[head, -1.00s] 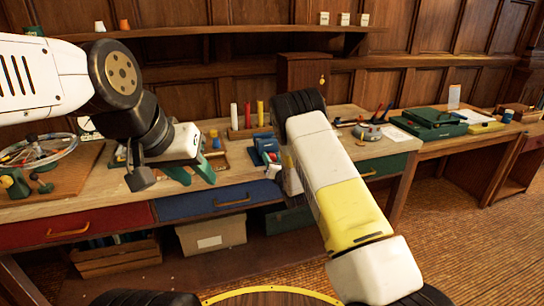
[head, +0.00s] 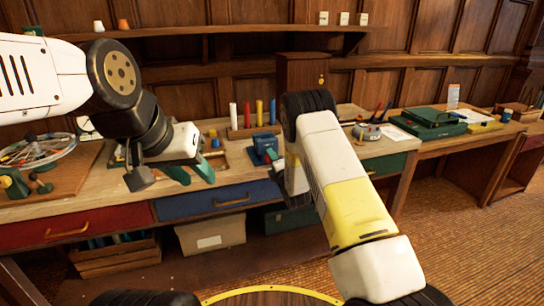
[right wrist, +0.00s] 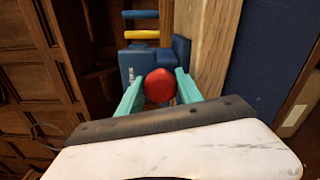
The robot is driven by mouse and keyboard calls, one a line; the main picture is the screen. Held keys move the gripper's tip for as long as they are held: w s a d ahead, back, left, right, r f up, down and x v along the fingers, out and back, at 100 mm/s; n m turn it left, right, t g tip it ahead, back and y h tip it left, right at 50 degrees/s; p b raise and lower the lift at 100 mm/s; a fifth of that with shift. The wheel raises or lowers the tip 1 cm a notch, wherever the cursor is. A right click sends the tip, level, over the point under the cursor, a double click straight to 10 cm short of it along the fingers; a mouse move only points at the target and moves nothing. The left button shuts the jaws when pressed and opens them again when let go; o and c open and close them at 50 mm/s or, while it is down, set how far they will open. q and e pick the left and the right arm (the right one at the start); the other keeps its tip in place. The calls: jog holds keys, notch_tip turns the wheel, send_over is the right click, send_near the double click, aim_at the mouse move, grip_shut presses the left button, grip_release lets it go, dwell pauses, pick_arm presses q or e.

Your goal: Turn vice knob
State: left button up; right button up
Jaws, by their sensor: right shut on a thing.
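The blue vice (head: 264,146) stands on the workbench, left of my right forearm in the head view. In the right wrist view the vice (right wrist: 139,68) faces me with its round red knob (right wrist: 160,86). My right gripper (right wrist: 159,88) has its two teal fingers on either side of the knob and is shut on it. My left gripper (head: 191,174) is above the bench front edge, left of the vice. Its teal fingers stand apart with nothing seen between them.
Several coloured sticks stand in a wooden block (head: 252,131) behind the vice. A spoked wheel (head: 38,150) lies on the bench at the left. A green case (head: 430,122) is on the right. Drawers (head: 218,201) run under the bench front edge.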

jog(key=m, duration=0.6)
jog(key=shift+d+f+m, duration=0.1)
jog(key=shift+f+m, duration=0.05)
jog(key=shift+m, duration=0.15)
jog(key=m, duration=0.6)
jog(key=shift+f, duration=0.2)
jog(key=m, duration=0.6)
jog(key=shift+a+m, duration=0.2)
jog(key=shift+m, duration=0.2)
jog(key=m, duration=0.6)
jog(key=shift+s+a+f, duration=0.1)
jog(key=m, duration=0.5)
jog(key=shift+a+m, duration=0.15)
jog(key=shift+m, duration=0.25)
jog(key=m, duration=0.6)
jog(key=shift+s+a+r, duration=0.1)
jog(key=shift+r, duration=0.1)
jog(key=m, duration=0.6)
jog(key=shift+r+m, duration=0.15)
jog(key=shift+m, duration=0.15)
jog(key=m, duration=0.5)
jog(key=shift+r, duration=0.15)
